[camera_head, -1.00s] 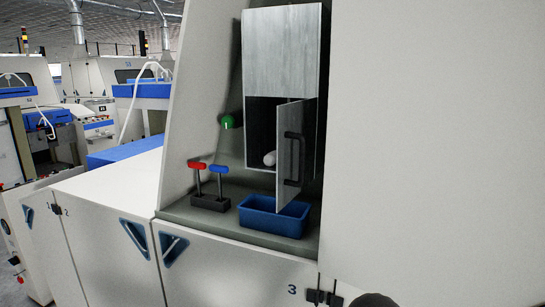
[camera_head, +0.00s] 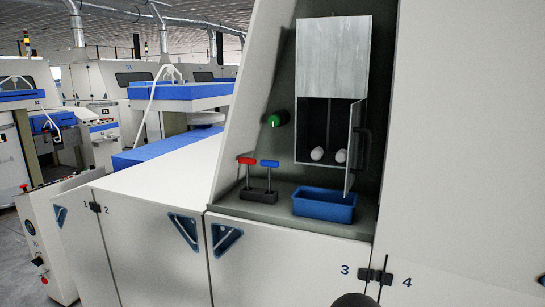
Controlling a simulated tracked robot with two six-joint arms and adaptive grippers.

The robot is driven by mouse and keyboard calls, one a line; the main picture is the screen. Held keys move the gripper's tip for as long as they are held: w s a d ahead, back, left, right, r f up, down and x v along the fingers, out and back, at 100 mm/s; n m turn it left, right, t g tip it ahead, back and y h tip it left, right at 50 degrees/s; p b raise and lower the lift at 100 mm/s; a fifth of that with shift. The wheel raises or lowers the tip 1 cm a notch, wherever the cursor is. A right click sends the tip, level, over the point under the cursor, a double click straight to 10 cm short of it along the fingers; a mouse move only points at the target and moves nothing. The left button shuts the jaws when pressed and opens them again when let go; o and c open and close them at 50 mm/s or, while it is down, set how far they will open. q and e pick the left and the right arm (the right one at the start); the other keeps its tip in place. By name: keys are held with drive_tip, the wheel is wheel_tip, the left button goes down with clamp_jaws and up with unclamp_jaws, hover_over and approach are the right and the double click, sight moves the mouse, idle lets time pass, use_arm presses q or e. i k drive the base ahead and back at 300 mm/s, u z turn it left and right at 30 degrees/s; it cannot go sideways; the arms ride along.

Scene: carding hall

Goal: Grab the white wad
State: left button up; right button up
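Two small white wads lie inside the open lower compartment of a grey metal box (camera_head: 332,60) in the machine's recess. The right wad (camera_head: 341,156) lies close to the door's edge. The compartment door (camera_head: 356,146), with a dark handle, stands open, swung out at the right. Neither of my grippers can be made out. A dark rounded shape at the bottom edge is too cropped to identify.
A blue bin (camera_head: 324,205) stands on the ledge below the box. Left of it are a red-topped lever (camera_head: 247,161) and a blue-topped lever (camera_head: 269,163). A green knob (camera_head: 277,119) is on the recess wall. A flat white cabinet top (camera_head: 165,180) extends left.

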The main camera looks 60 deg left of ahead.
sight(317, 153)
drive_tip(key=k, duration=0.95)
drive_tip(key=u, duration=2.95)
drive_tip(key=k, duration=0.1)
drive_tip(key=z, duration=0.95)
drive_tip(key=i, duration=1)
drive_tip(key=u, duration=0.05)
